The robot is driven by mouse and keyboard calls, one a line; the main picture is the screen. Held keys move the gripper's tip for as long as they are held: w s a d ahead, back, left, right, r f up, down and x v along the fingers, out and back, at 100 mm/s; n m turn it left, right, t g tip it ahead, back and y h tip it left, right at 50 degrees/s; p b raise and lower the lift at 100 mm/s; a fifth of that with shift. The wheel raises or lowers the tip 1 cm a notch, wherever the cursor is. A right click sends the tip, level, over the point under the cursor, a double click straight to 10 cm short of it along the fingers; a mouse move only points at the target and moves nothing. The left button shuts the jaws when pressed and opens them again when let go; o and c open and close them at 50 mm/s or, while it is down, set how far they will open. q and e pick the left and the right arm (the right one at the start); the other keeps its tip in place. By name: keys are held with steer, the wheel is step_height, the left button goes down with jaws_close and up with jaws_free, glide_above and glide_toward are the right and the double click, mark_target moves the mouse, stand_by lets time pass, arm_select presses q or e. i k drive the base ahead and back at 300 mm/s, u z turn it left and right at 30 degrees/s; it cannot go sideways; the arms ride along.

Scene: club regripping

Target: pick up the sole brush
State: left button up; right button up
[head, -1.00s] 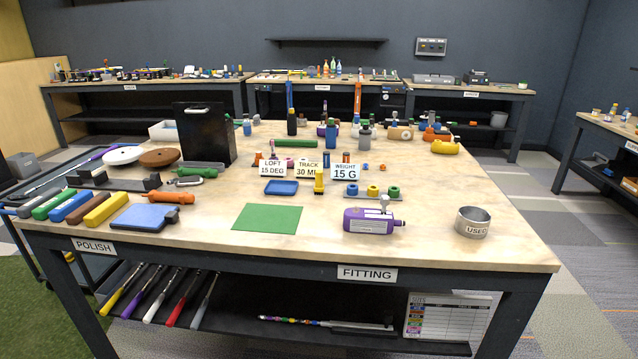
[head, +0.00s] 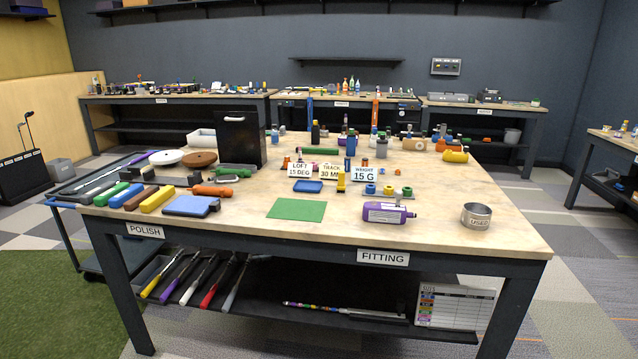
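I cannot tell for sure which item is the sole brush. On the polish side of the fitting table (head: 400,228), several coloured bars lie in a row, with a yellow bar (head: 158,199) at the right end. A blue block with a dark base (head: 190,206) lies right of them. An orange-handled tool (head: 212,190) lies just behind the block, and a green tool (head: 233,172) lies farther back. Neither of my grippers is in view.
A black upright box (head: 240,143) stands behind the tools. A green mat (head: 297,209), a purple bottle-like item (head: 388,212) and a USED tin (head: 476,215) are along the front. Clubs (head: 208,281) lie on the shelf below. Carpet is clear at right.

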mark_target(341, 185)
steer(key=u, duration=0.7)
steer(key=i, duration=1.9)
steer(key=z, duration=0.45)
